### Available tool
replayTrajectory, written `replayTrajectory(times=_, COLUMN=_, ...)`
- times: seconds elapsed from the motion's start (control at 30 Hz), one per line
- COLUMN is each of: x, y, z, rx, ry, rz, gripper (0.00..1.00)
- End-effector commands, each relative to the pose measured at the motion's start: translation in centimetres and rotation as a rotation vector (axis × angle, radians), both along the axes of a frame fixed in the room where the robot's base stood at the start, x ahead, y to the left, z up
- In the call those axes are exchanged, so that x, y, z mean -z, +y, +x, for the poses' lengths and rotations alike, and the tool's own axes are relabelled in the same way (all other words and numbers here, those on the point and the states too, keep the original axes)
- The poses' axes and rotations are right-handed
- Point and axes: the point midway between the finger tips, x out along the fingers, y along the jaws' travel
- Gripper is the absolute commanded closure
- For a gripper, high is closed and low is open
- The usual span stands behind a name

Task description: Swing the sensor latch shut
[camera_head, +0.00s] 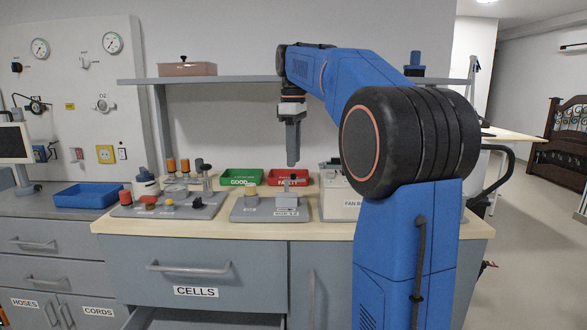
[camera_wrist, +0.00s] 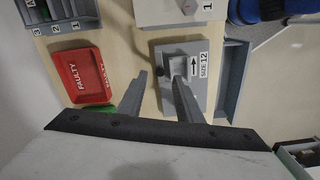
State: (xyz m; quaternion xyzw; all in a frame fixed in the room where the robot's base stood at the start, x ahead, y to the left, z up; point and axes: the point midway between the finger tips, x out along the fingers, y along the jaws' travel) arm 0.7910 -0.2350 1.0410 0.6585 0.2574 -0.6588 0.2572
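My gripper (camera_head: 293,160) hangs pointing down above the bench, in front of the wall and over the area of the red tray and the grey SIZE 12 block. In the wrist view my gripper (camera_wrist: 159,78) has its two grey fingers apart with nothing between them. The SIZE 12 block (camera_wrist: 203,95) has an arrow label and a pale square recess; the right finger overlaps its picture. The block also stands on a grey plate (camera_head: 245,213) in the head view. I cannot clearly pick out the sensor latch or its position; it is too small or hidden.
A red FAULTY tray (camera_wrist: 78,75) and a green GOOD tray (camera_head: 241,177) stand at the back. A grey board (camera_head: 190,212) with several knobs is at left, a white box (camera_head: 338,208) at right. A shelf (camera_head: 225,79) runs above. A lower drawer (camera_head: 205,319) stands open.

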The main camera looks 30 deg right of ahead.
Motion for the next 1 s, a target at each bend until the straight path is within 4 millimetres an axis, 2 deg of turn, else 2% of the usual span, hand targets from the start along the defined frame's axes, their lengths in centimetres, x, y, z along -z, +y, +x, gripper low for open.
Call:
replayTrajectory(times=0.1, x=1.8, y=0.0, z=-0.1, rx=0.0, ry=0.002, rz=0.001, gripper=0.68)
replayTrajectory(times=0.3, x=3.7, y=0.0, z=0.0, rx=0.001, ry=0.0, rz=0.0, gripper=0.68)
replayTrajectory(times=0.67, x=4.3, y=0.0, z=0.0, rx=0.001, ry=0.0, rz=0.0, gripper=0.68)
replayTrajectory(times=0.73, x=4.3, y=0.0, z=0.0, rx=0.001, ry=0.0, rz=0.0, gripper=0.8)
replayTrajectory(times=0.8, x=4.3, y=0.0, z=0.0, rx=0.001, ry=0.0, rz=0.0, gripper=0.96)
replayTrajectory(times=0.83, x=4.3, y=0.0, z=0.0, rx=0.001, ry=0.0, rz=0.0, gripper=1.0)
replayTrajectory(times=1.0, x=4.3, y=0.0, z=0.0, rx=0.003, ry=-0.001, rz=-0.001, gripper=1.0)
